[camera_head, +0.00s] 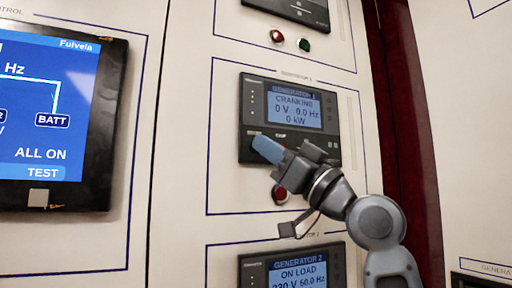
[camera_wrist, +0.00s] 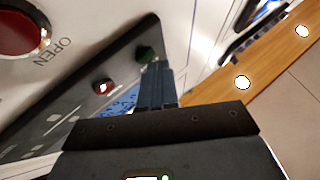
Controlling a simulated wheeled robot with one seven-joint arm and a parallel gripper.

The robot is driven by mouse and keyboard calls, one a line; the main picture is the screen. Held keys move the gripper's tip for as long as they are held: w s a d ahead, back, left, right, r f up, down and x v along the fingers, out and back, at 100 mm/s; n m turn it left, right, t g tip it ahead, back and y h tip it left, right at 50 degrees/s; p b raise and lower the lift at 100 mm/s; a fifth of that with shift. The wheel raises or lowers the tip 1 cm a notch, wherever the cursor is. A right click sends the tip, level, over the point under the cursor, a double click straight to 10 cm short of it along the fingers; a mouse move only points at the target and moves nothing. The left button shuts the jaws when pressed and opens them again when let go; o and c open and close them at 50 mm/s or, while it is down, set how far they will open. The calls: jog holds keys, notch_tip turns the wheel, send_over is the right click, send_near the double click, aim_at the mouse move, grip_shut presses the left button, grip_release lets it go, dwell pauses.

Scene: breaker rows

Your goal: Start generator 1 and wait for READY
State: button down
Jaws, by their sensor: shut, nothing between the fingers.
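The generator 1 controller (camera_head: 247,92) is a dark panel in the middle of the head view. Its lit screen (camera_head: 295,107) reads GENERATOR 1, CRANKING, 0 V, 0.0 Hz, 0 kW. My gripper (camera_head: 266,149) is shut and empty, its blue fingers at the lower left of this controller. In the wrist view the fingers (camera_wrist: 156,82) end close to a green button (camera_wrist: 147,52); I cannot tell whether they touch it. My gripper hides part of the controller's lower edge.
Below, the generator 2 controller (camera_head: 253,272) reads ON LOAD, 230 V, 50.0 Hz. A red round button (camera_head: 281,193) is just under my gripper; a large red one marked OPEN (camera_wrist: 22,35) shows in the wrist view. A blue display (camera_head: 40,115) is at left.

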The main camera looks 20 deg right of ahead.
jog(key=shift+s, duration=0.4)
jog(key=shift+s, duration=2.5)
